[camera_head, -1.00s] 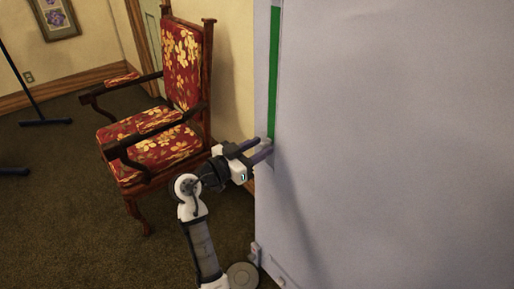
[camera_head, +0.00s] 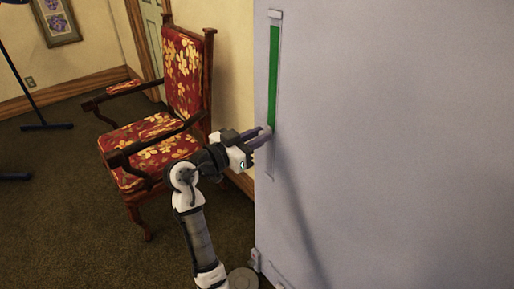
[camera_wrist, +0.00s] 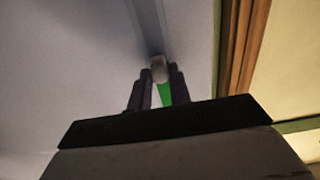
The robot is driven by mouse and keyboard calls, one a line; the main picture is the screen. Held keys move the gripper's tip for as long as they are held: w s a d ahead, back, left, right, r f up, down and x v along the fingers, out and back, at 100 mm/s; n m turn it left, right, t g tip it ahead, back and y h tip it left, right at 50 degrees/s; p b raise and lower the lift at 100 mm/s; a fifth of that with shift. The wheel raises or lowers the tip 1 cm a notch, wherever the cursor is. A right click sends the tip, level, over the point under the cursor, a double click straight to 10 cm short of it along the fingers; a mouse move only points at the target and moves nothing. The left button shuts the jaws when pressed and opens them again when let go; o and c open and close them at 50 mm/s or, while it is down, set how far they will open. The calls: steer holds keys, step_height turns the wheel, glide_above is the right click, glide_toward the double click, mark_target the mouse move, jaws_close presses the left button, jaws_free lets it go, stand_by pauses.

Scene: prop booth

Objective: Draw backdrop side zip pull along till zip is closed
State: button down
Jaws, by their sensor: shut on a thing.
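The backdrop (camera_head: 390,140) is a large pale grey-lilac panel filling the right of the head view. Its side zip (camera_head: 273,75) is an upright track near the left edge, with a green strip above the pull and plain grey below. The small pale zip pull (camera_head: 267,130) is at the lower end of the green. My gripper (camera_head: 262,137) reaches it from the left and is shut on it. In the wrist view the pull (camera_wrist: 159,68) shows at the fingertips, with green between the fingers and grey track beyond. The fingers partly hide the pull.
A red floral armchair (camera_head: 165,140) with wooden arms stands left of the backdrop, close behind my arm. A dark stand (camera_head: 35,110) is at the far left. Brown carpet (camera_head: 80,230) is clear at the lower left. A small pale fitting is at the backdrop's foot.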

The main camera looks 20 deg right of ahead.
step_height(320, 180, up, 25)
steer(key=p, duration=1)
steer(key=c, duration=1.3)
jaws_free()
steer(key=b+v, duration=0.4)
steer(key=v, duration=1)
